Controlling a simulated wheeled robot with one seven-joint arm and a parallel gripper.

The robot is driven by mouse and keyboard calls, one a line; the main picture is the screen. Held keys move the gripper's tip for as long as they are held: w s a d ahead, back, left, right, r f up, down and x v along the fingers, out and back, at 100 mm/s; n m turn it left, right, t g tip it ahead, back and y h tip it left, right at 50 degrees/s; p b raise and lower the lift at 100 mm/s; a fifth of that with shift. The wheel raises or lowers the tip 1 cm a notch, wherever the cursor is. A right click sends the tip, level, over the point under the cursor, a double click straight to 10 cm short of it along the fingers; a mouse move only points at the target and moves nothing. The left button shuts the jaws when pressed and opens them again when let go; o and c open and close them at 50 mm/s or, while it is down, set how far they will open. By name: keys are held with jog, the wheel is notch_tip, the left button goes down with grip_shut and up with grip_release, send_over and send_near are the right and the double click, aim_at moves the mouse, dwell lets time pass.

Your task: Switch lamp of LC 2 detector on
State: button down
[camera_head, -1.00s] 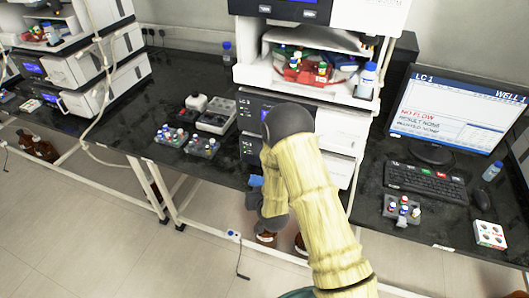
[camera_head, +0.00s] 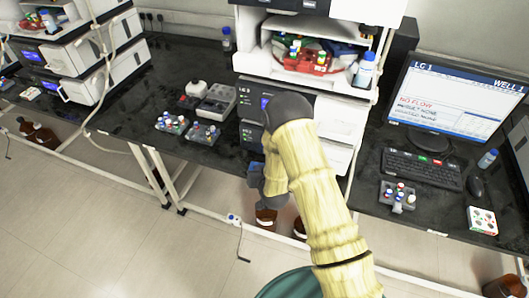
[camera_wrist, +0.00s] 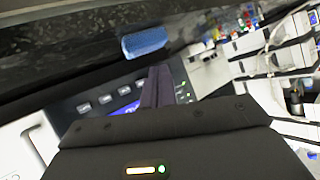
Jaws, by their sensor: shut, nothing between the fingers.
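The middle detector stack (camera_head: 335,118) stands on the dark bench behind my arm, with small blue displays and green lights on its front. Its label is too small to read surely. No LC 2 label is readable. In the wrist view, a tilted front panel (camera_wrist: 92,102) shows grey buttons, a blue display (camera_wrist: 128,107) and green indicator lights (camera_wrist: 182,92). My gripper (camera_wrist: 158,76) is shut and empty, its dark fingers in front of this panel. I cannot tell whether they touch it. In the head view my arm hides part of the stack, and the fingertips cannot be made out.
A monitor (camera_head: 453,101) reading LC 1 and NO FLOW stands right, with a keyboard (camera_head: 422,168) before it. Vial racks (camera_head: 172,124) sit on the bench left of the stack. Another instrument stack (camera_head: 103,78) stands far left. A blue object (camera_wrist: 145,42) lies near the fingers.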

aim_at(261, 152)
jog(key=w, duration=0.2)
jog(key=w+d, duration=0.1)
jog(key=w, duration=0.1)
jog(key=shift+d+f+b, duration=0.1)
jog(key=shift+d+b, duration=0.1)
jog(key=shift+b, duration=0.1)
jog(key=shift+w+d, duration=0.15)
jog(key=shift+w, duration=0.3)
jog(key=shift+w+d, duration=0.1)
jog(key=shift+w, duration=0.05)
dwell(1.3)
jog(key=shift+w+d+b, duration=0.1)
jog(key=shift+w+b, duration=0.1)
jog(key=shift+b, duration=0.2)
jog(key=shift+w+d, duration=0.1)
jog(key=shift+w, duration=0.3)
dwell(0.8)
jog(key=shift+s, duration=0.1)
jog(key=shift+s+a, duration=0.25)
jog(key=shift+s, duration=0.45)
